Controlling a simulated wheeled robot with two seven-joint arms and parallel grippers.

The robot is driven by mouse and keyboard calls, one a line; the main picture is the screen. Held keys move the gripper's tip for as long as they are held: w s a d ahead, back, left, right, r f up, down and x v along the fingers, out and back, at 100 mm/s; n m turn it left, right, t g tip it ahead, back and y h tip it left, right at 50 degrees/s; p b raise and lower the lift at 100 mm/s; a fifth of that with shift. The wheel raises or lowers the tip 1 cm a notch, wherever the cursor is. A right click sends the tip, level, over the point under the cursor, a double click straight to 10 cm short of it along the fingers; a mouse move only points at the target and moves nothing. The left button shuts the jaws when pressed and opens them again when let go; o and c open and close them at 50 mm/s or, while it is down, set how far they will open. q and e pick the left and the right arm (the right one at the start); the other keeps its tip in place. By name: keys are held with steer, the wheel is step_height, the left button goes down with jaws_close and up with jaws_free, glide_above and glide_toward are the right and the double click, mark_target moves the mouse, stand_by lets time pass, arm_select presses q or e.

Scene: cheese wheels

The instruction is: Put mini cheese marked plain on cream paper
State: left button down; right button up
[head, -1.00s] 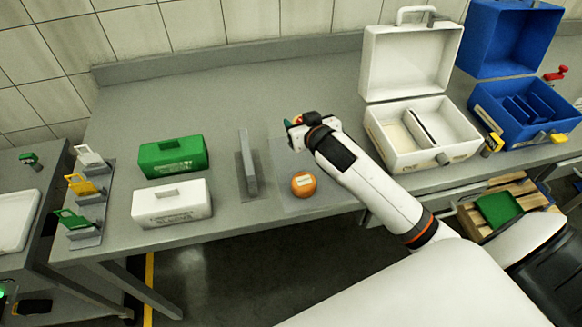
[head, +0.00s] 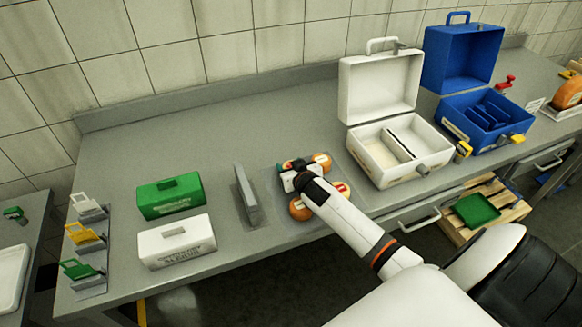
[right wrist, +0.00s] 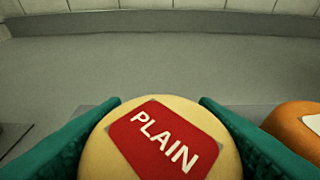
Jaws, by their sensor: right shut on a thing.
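The mini cheese marked PLAIN (right wrist: 148,150) is pale yellow with a red label. In the right wrist view it sits between the two teal fingers of my right gripper (right wrist: 160,130), which is shut on it. In the head view my right gripper (head: 285,167) is over the grey mat (head: 272,190) among orange cheeses; the held cheese is mostly hidden there. One orange cheese (head: 322,160) is just right of the gripper and another (head: 299,209) is below it. I cannot make out a cream paper. My left gripper is not in view.
A grey upright plate (head: 246,196) stands left of the mat. A green box (head: 170,197) and a white box (head: 176,243) stand farther left, beside coloured clips (head: 84,237). An open white case (head: 382,150) and blue case (head: 485,120) stand right. The back of the table is clear.

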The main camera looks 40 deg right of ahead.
steer(key=shift+d+f, duration=0.1)
steer(key=shift+f, duration=0.1)
steer(key=shift+f, duration=0.2)
steer(key=o, duration=1)
steer(key=shift+o, duration=0.2)
steer(key=shift+r, duration=0.1)
